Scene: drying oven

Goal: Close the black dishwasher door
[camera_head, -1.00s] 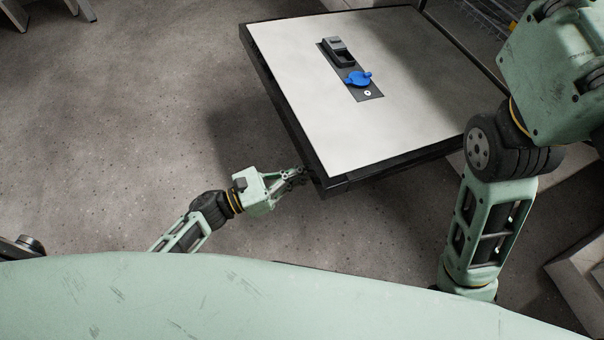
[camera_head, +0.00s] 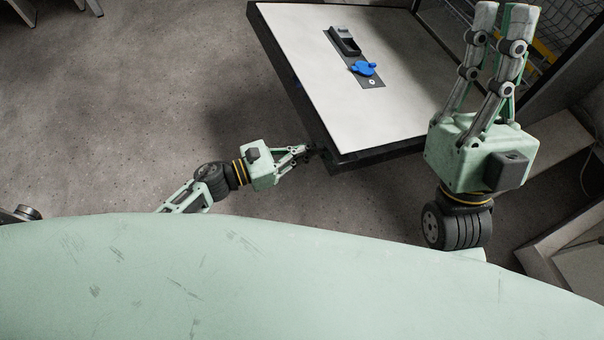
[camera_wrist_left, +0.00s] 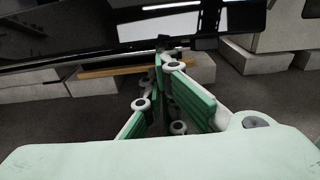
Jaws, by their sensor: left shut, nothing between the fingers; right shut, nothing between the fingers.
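The dishwasher door (camera_head: 300,60) is open and tilted down, its white inner face (camera_head: 375,105) upward, with a grey dispenser and a blue cap on it. In the left wrist view the black outside of the door (camera_wrist_left: 70,45) spans the upper left. My left gripper (camera_head: 318,152) is shut and empty, its tips at the door's near left corner, seemingly touching or just under the edge. In the left wrist view its tips (camera_wrist_left: 162,50) are at the door's lower edge. My right gripper (camera_head: 505,12) points up in front of the door's right side, its fingers close together and empty.
A wire rack (camera_head: 530,35) shows inside the machine at the upper right. Pale blocks (camera_head: 560,240) stand on the floor at the right. Bare grey floor (camera_head: 120,120) lies open left of the door.

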